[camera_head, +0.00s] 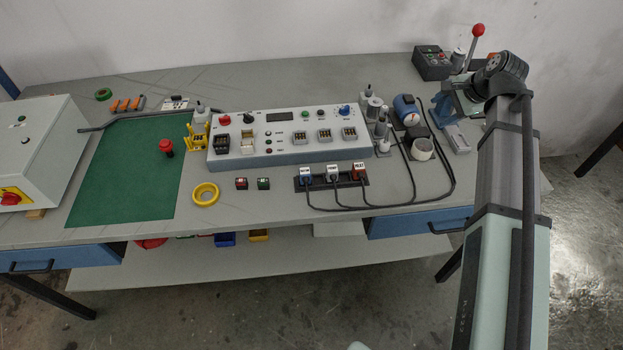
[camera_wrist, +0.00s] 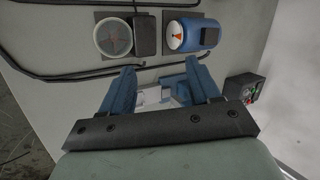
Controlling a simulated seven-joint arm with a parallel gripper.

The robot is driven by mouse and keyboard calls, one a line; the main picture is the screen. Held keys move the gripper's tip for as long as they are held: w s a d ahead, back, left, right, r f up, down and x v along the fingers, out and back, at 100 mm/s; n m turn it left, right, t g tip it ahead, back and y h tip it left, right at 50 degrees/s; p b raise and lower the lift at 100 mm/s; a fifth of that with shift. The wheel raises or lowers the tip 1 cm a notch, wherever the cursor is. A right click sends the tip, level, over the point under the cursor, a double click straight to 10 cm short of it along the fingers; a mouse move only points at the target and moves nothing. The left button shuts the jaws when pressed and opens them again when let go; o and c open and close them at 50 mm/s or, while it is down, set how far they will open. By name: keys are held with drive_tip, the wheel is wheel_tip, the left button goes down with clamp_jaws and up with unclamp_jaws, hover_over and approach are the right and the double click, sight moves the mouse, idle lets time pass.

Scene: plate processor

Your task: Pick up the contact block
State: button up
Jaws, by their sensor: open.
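Two small dark blocks lie on the bench in front of the long grey control box in the head view. One has a red mark (camera_head: 241,183), the other a green mark (camera_head: 263,183). They look like contact blocks; I cannot tell which one is meant. Neither is recognisable in the wrist view. My gripper (camera_wrist: 161,74) is open, with two blue fingers apart, over the right end of the bench, far to the right of the blocks. A pale and blue fixture (camera_wrist: 156,96) shows between the fingers, lower than them; I see no grip on it.
The control box (camera_head: 290,137) stands behind the blocks. A yellow ring (camera_head: 206,194) lies to their left. Labelled plugs (camera_head: 332,173) with black cables lie to their right. A blue cylindrical device (camera_head: 405,109) and a red-knobbed lever (camera_head: 477,32) stand near my arm.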

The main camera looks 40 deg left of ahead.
drive_tip(key=s+a+r+n+g, duration=0.1)
drive_tip(key=s+a+r+n, duration=0.1)
drive_tip(key=s+a, duration=0.65)
drive_tip(key=n+g+h, duration=0.1)
drive_tip(key=n+h, duration=0.5)
drive_tip(key=n, duration=0.6)
hover_over(263, 179)
drive_tip(key=shift+f, duration=6.95)
drive_tip(key=shift+c, duration=0.3)
drive_tip(key=c, duration=1.1)
